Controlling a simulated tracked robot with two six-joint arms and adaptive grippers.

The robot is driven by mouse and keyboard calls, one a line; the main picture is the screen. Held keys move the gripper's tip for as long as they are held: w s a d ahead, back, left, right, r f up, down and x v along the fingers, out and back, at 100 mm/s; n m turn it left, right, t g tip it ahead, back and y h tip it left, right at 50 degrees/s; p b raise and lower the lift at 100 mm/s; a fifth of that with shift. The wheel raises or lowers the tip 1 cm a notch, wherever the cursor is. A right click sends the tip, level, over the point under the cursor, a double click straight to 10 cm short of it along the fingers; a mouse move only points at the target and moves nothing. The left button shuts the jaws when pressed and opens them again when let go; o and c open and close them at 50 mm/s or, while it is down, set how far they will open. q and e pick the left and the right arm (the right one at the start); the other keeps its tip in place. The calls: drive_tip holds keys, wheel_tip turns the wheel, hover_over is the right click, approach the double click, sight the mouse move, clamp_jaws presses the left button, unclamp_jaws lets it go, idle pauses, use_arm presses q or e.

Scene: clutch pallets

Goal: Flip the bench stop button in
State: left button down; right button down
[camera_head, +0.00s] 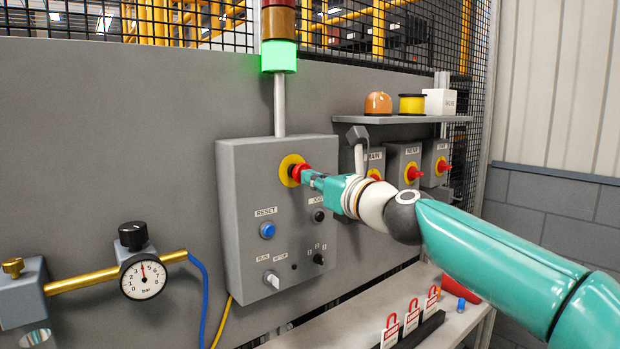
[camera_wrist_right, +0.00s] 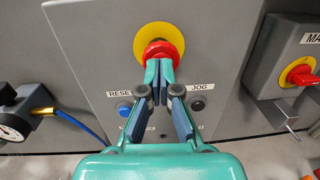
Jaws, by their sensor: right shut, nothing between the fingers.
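The bench stop button is a red mushroom button (camera_head: 297,171) on a yellow disc, high on the grey control box (camera_head: 245,190). In the right wrist view the red button (camera_wrist_right: 160,50) shows just beyond my fingertips, with the yellow disc around its upper part. My right gripper (camera_head: 308,177) is shut with nothing between its fingers. Its tips (camera_wrist_right: 159,70) are at the lower front of the button and overlap it in the picture; I cannot tell whether they touch. The fingers hide the button's lower edge. My left gripper is not in view.
The box also bears a blue reset button (camera_head: 267,230), a black jog button (camera_head: 318,215) and a white selector knob (camera_head: 271,280). Red-handled switches (camera_head: 413,173) stand to the right below a shelf (camera_head: 410,119). A pressure gauge (camera_head: 143,277) is at left. Red padlocks (camera_head: 413,305) stand at the bottom.

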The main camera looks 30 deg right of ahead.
drive_tip(key=shift+w, duration=0.1)
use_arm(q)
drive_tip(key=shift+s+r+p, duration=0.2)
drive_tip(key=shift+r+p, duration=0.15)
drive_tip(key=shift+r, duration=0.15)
use_arm(e)
drive_tip(key=shift+w+r, duration=0.3)
drive_tip(key=shift+w, duration=0.3)
drive_tip(key=shift+s, duration=0.1)
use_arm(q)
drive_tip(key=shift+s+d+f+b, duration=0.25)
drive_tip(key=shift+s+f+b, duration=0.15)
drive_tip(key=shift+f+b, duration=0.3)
use_arm(e)
drive_tip(key=s+f, duration=0.1)
drive_tip(key=s, duration=1.3)
